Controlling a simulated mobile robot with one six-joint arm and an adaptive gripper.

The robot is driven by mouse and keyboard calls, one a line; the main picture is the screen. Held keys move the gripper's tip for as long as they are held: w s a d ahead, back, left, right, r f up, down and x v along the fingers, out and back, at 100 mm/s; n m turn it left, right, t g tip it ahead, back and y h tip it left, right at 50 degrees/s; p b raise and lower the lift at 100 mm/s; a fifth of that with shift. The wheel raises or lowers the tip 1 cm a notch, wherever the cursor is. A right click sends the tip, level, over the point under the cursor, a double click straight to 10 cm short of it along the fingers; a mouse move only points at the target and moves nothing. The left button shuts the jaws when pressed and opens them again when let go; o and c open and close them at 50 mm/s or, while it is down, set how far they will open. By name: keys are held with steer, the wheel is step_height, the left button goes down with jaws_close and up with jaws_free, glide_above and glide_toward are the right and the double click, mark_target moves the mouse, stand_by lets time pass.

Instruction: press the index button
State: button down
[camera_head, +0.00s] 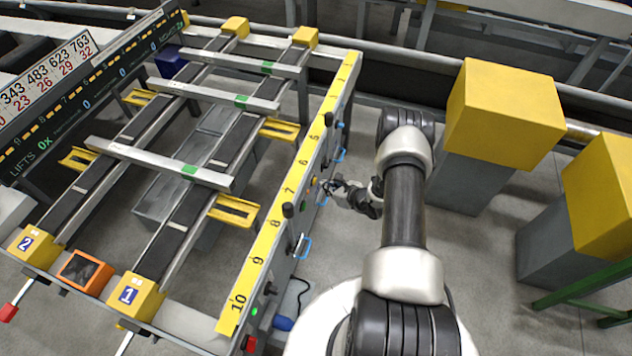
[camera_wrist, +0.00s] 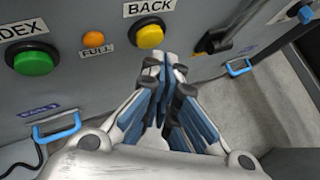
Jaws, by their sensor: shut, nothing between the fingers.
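The index button is a large round green button (camera_wrist: 34,58) at the left of the wrist view, on a grey panel under a partly cut-off label ending in "DEX". My gripper (camera_wrist: 166,64) is shut and empty. Its tips are in front of the panel, close below and right of the yellow BACK button (camera_wrist: 150,36); I cannot tell if they touch the panel. The green button is well to the left of the tips. In the head view my gripper (camera_head: 328,187) is beside the side panel of the runout table, near mark 7.
A small orange FULL light (camera_wrist: 94,39) sits between the two buttons. Blue handles (camera_wrist: 57,129) stick out below; another is at the right (camera_wrist: 239,67). A black switch (camera_wrist: 212,42) is right of BACK. Yellow-topped blocks (camera_head: 504,113) stand right of my arm.

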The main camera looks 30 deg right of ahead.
steer(key=shift+s+d, duration=1.65)
steer(key=shift+s, duration=0.25)
